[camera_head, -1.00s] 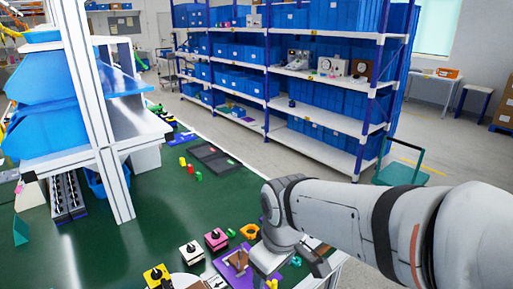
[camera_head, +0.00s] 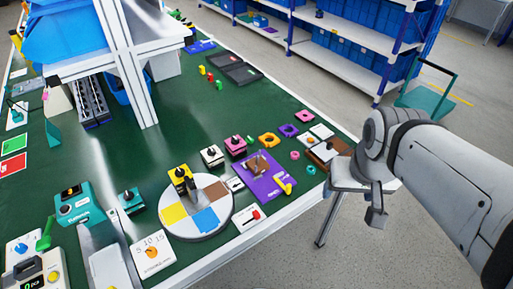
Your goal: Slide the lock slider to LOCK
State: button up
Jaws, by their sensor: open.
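My gripper (camera_head: 376,208) hangs at the right, beyond the table's edge and well apart from the plate. It is open, with nothing seen in it; part of it is hidden by its own wrist.
The turntable (camera_head: 170,217) with a yellow switch block (camera_head: 181,180) stands left of the plate. A purple board (camera_head: 258,182) with a yellow handle lies behind it. A dial plate (camera_head: 152,254) is at front left. Open floor lies right of the table.

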aim_at(255, 214)
jog(key=u, duration=0.65)
jog(key=k, duration=0.65)
jog(key=u, duration=0.3)
jog(key=i, duration=0.65)
jog(key=z, duration=0.05)
